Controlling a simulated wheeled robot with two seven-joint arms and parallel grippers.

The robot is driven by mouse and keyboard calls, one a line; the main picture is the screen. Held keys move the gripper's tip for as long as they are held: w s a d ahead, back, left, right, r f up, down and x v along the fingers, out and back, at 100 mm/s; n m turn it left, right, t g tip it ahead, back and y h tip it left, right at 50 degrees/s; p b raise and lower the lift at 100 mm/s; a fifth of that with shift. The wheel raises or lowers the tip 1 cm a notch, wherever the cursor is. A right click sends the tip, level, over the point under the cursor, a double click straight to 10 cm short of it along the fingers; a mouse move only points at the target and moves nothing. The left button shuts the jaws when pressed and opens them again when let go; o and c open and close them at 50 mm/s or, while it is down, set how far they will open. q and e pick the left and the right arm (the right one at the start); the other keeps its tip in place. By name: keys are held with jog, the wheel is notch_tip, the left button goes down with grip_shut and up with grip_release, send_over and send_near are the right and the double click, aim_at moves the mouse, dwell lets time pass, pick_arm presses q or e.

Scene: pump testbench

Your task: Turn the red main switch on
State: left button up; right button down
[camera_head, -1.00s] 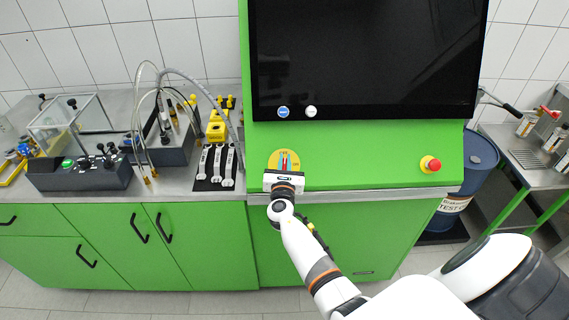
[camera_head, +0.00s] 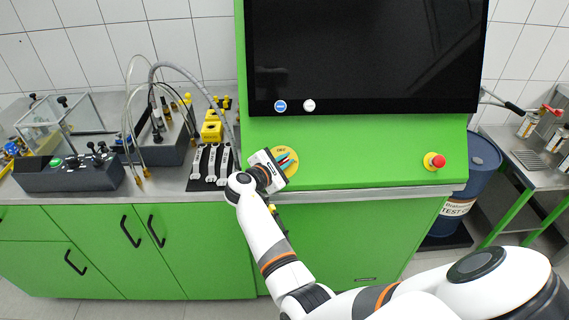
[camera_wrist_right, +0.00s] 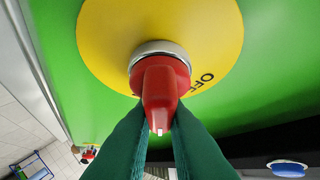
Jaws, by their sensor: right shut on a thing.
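The red main switch (camera_wrist_right: 160,88) sits on a round yellow plate (camera_wrist_right: 205,30) on the green console. In the right wrist view its red handle is between the two green fingertips of my right gripper (camera_wrist_right: 158,125), which is shut on it. The word OFF shows on the plate to the right of the handle; other lettering is hidden. In the head view the yellow plate (camera_head: 283,150) shows behind my right gripper (camera_head: 284,164), which is rolled to a slant and covers most of the switch. My left gripper is not in view.
A red emergency button (camera_head: 434,161) is on the console's right side. A dark screen (camera_head: 365,55) stands above. Several wrenches (camera_head: 211,164) and a hose fixture (camera_head: 165,135) are on the bench to the left. The console between switch and red button is clear.

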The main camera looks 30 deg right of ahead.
jog(key=m+g, duration=0.2)
jog(key=m, duration=0.1)
jog(key=shift+a+f+y, duration=0.15)
jog(key=shift+f+y, duration=0.2)
jog(key=shift+y, duration=0.05)
jog(key=shift+s+m+g+y, duration=0.15)
jog(key=shift+m+g+y, duration=0.7)
jog(key=shift+m, duration=0.75)
jog(key=shift+f+g, duration=0.1)
jog(key=shift+g, duration=0.15)
jog(key=c, duration=1.4)
grip_release()
jog(key=shift+c, duration=0.2)
jog(key=shift+r, duration=0.25)
